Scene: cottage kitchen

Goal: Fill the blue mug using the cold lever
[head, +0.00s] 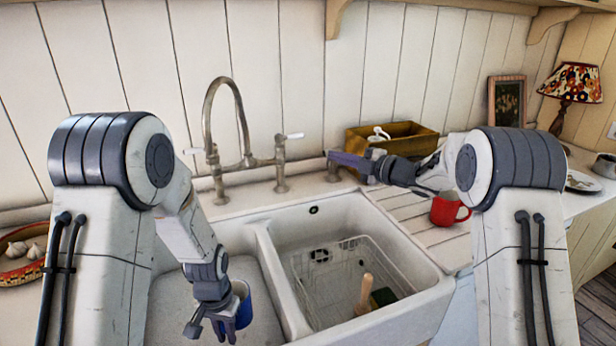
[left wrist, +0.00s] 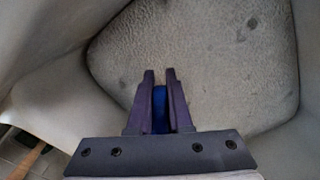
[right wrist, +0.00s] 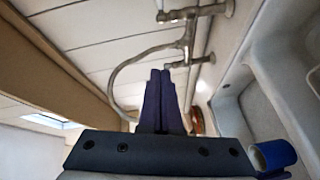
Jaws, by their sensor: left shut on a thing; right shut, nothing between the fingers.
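The blue mug (head: 245,306) is over the left sink basin (head: 265,285), partly hidden by my left gripper (head: 232,326). My left gripper is shut on it; in the left wrist view a strip of the blue mug (left wrist: 160,95) shows between the fingers. The brass bridge tap (head: 213,110) has a white-tipped left lever (head: 193,151) and right lever (head: 293,136); I cannot tell any hot or cold marking. No water stream shows. My right gripper (head: 334,157) is shut and empty, a little right of the right lever. The right wrist view also shows the mug (right wrist: 273,156).
The right basin (head: 420,268) holds a wire rack (head: 338,283) and a wooden-handled brush (head: 364,292). A red mug (head: 447,209) stands on the draining board. Behind it is a yellow-brown box (head: 405,140). A bowl with garlic (head: 22,262) is at far left.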

